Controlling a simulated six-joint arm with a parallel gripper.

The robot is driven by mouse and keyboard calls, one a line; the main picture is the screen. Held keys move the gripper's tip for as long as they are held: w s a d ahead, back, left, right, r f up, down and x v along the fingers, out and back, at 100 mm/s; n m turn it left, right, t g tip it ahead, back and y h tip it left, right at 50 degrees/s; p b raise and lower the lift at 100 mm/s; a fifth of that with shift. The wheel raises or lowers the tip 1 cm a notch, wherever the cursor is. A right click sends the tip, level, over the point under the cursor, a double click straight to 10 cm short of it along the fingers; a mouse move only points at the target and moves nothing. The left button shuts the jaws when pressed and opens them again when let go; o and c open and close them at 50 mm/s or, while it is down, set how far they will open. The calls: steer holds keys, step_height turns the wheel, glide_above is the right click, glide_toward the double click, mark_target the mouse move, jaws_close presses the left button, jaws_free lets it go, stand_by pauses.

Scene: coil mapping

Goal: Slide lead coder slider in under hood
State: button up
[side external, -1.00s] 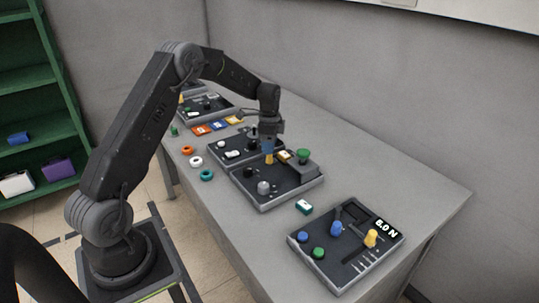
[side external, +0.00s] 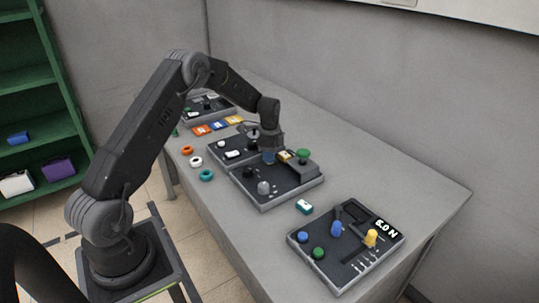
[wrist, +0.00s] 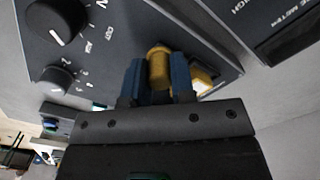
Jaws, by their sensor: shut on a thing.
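A yellow upright knob (wrist: 158,66), which I take for the lead coder slider's handle, stands between my gripper's blue fingers in the wrist view. My gripper (wrist: 157,78) is shut on it. In the side view my gripper (side external: 268,157) is low over the back edge of the middle panel (side external: 256,190), and the fingers hide the knob. A yellow and white piece (side external: 285,156) lies just right of the fingers; it also shows in the wrist view (wrist: 203,80). A grey raised block (side external: 303,167) with a green button on top stands beyond it; I cannot tell whether this is the hood.
A panel reading 5.0 N (side external: 340,262) with blue, green and yellow knobs stands in front. A teal and white block (side external: 303,206) lies between the panels. Orange, white and teal rings (side external: 206,175) lie at left. The table's right side is clear.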

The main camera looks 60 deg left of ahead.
jaws_close()
steer(key=d, duration=0.4)
steer(key=shift+d, duration=0.3)
steer(key=o, duration=0.6)
jaws_free()
steer(key=shift+a, duration=0.1)
step_height(320, 180, up, 14)
steer(key=shift+f, duration=0.1)
